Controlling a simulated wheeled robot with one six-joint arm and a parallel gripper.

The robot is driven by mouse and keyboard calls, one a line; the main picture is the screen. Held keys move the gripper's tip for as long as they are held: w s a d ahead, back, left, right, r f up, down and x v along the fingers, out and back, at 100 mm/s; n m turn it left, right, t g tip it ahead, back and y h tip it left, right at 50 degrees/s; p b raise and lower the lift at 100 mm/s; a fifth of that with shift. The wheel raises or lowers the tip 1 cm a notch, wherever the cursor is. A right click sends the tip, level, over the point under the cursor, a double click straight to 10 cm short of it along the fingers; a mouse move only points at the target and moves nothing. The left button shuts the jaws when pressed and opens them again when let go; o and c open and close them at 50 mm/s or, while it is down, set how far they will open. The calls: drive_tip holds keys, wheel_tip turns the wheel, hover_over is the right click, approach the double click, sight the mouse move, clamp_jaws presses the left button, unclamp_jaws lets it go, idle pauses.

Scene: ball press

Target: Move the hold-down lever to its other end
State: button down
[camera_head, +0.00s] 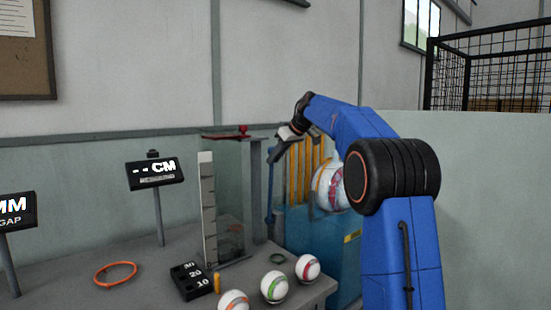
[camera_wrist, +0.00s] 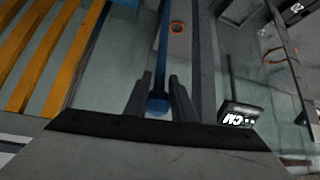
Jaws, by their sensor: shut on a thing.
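The hold-down lever is a thin blue rod (camera_head: 270,200) standing nearly upright at the left side of the blue press (camera_head: 316,230) in the head view. In the wrist view the blue lever (camera_wrist: 163,50) runs up the picture between my fingers, with its rounded blue end low between them. My gripper (camera_head: 278,150) is at the lever's upper end; its two dark fingers also show in the wrist view (camera_wrist: 160,82), shut around the rod. My arm partly hides the press and the ball.
On the grey table stand a white scale (camera_head: 207,205), a CM display (camera_head: 155,173), a black numbered block (camera_head: 190,280) and several balls, one green-striped (camera_head: 274,286). An orange ring (camera_head: 115,273) lies at the left. A grey post (camera_head: 252,190) rises close to the lever.

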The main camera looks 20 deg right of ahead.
drive_tip(key=shift+w+a+r, duration=0.2)
drive_tip(key=shift+w+r, duration=0.1)
drive_tip(key=shift+r, duration=0.15)
drive_tip(key=c, duration=1.7)
unclamp_jaws()
drive_tip(key=shift+w, duration=0.1)
drive_tip(key=shift+c, duration=0.2)
drive_tip(key=shift+w+a+f, duration=0.1)
drive_tip(key=shift+a, duration=0.05)
drive_tip(key=shift+f, duration=0.1)
drive_tip(key=shift+s+d+r, duration=0.3)
drive_tip(key=shift+s+d, duration=0.05)
drive_tip(key=shift+s, duration=0.05)
drive_tip(key=v, duration=1.6)
drive_tip(key=shift+s+r, duration=0.1)
